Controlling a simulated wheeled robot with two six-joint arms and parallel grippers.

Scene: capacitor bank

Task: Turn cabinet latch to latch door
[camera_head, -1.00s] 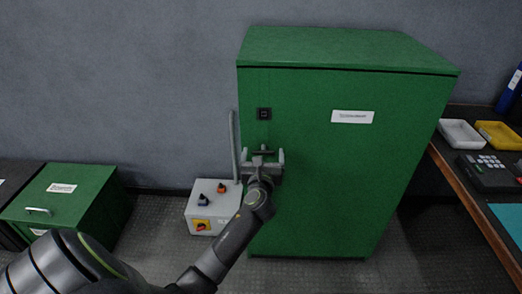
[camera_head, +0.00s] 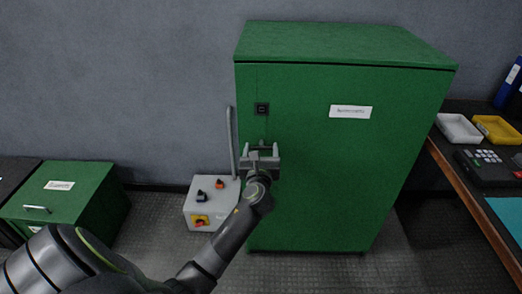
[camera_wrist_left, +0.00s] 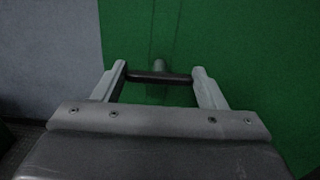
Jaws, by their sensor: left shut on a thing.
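The green cabinet (camera_head: 325,190) stands upright with its front door looking flush with the body. Its latch (camera_wrist_left: 158,77) is a dark bar on a green stub, lying crosswise on the door near the left edge, below a small black square (camera_head: 262,108). My left gripper (camera_head: 262,148) is at the latch, its jaws closed on the two ends of the bar. In the left wrist view, the bar spans the gap between the two grey fingers, with the green door behind. My right gripper is not in view.
A grey control box (camera_head: 211,205) with knobs stands on the floor left of the cabinet. A low green box (camera_head: 65,195) is at the far left. A workbench with a white tray (camera_head: 459,128) and yellow tray (camera_head: 497,129) runs along the right.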

